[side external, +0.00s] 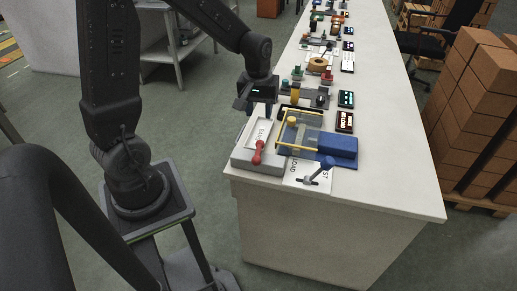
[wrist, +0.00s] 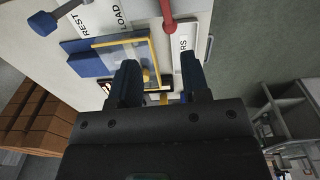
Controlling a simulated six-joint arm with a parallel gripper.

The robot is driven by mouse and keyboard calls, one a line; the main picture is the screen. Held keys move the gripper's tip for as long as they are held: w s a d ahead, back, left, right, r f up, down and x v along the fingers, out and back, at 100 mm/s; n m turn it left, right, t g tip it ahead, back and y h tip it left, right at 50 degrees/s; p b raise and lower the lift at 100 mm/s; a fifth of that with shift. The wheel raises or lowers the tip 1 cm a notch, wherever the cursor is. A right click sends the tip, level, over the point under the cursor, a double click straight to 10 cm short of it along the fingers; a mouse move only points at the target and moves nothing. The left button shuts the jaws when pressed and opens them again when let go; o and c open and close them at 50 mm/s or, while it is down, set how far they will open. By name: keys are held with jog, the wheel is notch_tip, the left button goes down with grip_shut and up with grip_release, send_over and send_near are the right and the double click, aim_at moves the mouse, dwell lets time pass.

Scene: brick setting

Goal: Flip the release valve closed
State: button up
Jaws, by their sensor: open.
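Two levers stand near the table's front end, and I cannot tell for sure which is the release valve. One has a red handle (side external: 257,152) on a grey block (side external: 246,157); it shows at the top of the wrist view (wrist: 168,18). The other has a grey stem and a blue knob (side external: 327,162) beside a white label card; it is at the upper left of the wrist view (wrist: 42,22). My gripper (wrist: 160,74) is open and empty. In the side view it hangs above the table's left edge, behind the red handle and apart from both levers.
A blue block with a clear yellow-edged cover (side external: 302,132) sits between the levers and my gripper's side. Several small devices line the white table (side external: 398,196) farther back. Stacked brown boxes (side external: 478,95) stand right of the table. The table's front right corner is bare.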

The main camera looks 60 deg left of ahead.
aim_at(258, 149)
jog(key=shift+n, duration=0.4)
jog(key=f, duration=0.5)
jog(key=a+f, duration=0.1)
jog(key=f, duration=1)
jog(key=shift+w+a, duration=0.2)
jog(key=shift+w, duration=0.05)
grip_shut()
